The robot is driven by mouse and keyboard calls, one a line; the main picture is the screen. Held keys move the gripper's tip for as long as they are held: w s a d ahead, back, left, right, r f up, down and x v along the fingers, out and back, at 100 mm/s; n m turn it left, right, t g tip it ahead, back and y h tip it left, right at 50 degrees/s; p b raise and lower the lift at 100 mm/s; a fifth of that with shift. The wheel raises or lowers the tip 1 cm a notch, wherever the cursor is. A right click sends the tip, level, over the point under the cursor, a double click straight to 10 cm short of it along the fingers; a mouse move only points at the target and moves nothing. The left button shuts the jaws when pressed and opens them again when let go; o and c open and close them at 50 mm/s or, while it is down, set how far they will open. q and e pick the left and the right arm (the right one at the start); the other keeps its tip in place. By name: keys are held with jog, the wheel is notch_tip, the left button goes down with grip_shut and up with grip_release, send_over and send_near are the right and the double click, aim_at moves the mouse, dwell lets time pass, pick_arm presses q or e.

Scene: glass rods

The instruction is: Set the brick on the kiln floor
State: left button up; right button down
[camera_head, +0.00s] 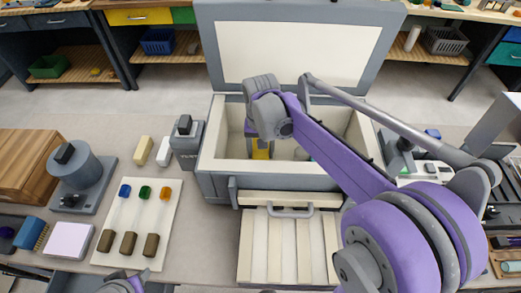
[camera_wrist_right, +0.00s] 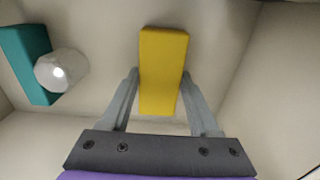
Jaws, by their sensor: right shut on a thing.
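The kiln (camera_head: 205,172) is a grey box with a cream lining, standing open with its lid raised behind it. My right gripper (camera_head: 260,146) reaches down inside the kiln, toward its left part. It is shut on a yellow brick (camera_head: 262,154), mostly hidden by the wrist in the head view. In the right wrist view the brick (camera_wrist_right: 163,70) sits between both fingers, above the pale kiln floor (camera_wrist_right: 105,35). I cannot tell whether it touches the floor. My left gripper's fingers are not seen; only a bit of that arm shows at the bottom edge.
In the right wrist view a white cylinder (camera_wrist_right: 62,70) and a teal block (camera_wrist_right: 28,62) stand left of the brick, apart from it. A white board (camera_head: 150,205) with coloured glass pieces lies left of the kiln.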

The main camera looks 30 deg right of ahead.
aim_at(260, 152)
jog(key=shift+f, duration=0.1)
jog(key=c, duration=0.6)
grip_release()
jog(key=shift+f, duration=0.1)
jog(key=o, duration=0.5)
jog(key=shift+r, duration=4)
